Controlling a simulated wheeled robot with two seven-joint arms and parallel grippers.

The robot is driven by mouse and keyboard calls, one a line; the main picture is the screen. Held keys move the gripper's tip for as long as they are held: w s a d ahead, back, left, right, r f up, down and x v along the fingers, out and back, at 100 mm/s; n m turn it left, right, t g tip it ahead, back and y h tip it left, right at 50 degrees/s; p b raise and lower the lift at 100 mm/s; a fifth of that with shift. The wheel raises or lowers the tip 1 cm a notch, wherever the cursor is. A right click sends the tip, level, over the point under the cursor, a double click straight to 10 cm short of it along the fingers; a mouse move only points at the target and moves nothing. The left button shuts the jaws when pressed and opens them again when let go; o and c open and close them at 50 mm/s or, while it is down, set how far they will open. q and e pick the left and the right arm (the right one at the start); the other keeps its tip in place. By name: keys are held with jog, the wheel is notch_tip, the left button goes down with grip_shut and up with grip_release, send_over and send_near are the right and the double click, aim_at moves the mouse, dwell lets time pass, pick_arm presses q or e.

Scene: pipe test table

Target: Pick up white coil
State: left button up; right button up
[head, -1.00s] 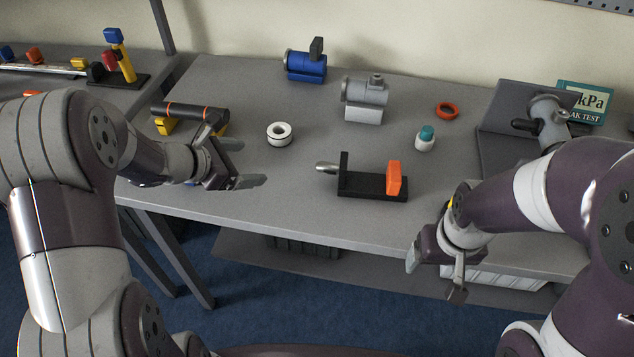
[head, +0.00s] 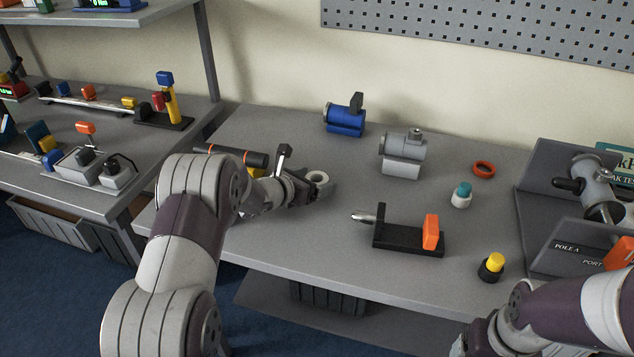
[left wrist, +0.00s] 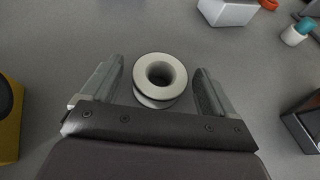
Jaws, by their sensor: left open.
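The white coil (head: 319,180) is a thick ring on the grey table, partly hidden by my left gripper in the head view. In the left wrist view the white coil (left wrist: 160,77) lies between the two spread fingers, with a gap on each side. My left gripper (head: 306,179) is open, low over the table at the coil; in its wrist view the gripper (left wrist: 155,88) has the coil between its fingertips and does not grip it. My right arm shows at the lower right of the head view, but its fingers are out of the picture.
A black stand with an orange block (head: 431,232) stands to the right of the coil. Behind are a blue valve (head: 344,117) and a grey valve (head: 402,152). A black and orange pipe (head: 232,155) lies left of the gripper. Table between coil and front edge is clear.

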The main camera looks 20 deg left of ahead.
pick_arm(q)
jog(key=shift+s, duration=0.1)
jog(key=c, duration=1.2)
jog(key=shift+r, duration=0.15)
jog(key=shift+r, duration=0.3)
jog(key=r, duration=0.2)
jog(key=d+r, duration=0.1)
jog(key=shift+r, duration=0.4)
jog(key=d+r, duration=0.2)
jog(key=d, duration=0.1)
jog(key=d+r, duration=0.2)
jog(key=d, duration=0.2)
jog(key=d+r+b, duration=0.1)
jog(key=d+r, duration=0.1)
jog(key=d, duration=0.1)
jog(key=shift+s+d+r, duration=0.15)
jog(key=shift+d+r, duration=0.1)
jog(key=shift+d, duration=0.1)
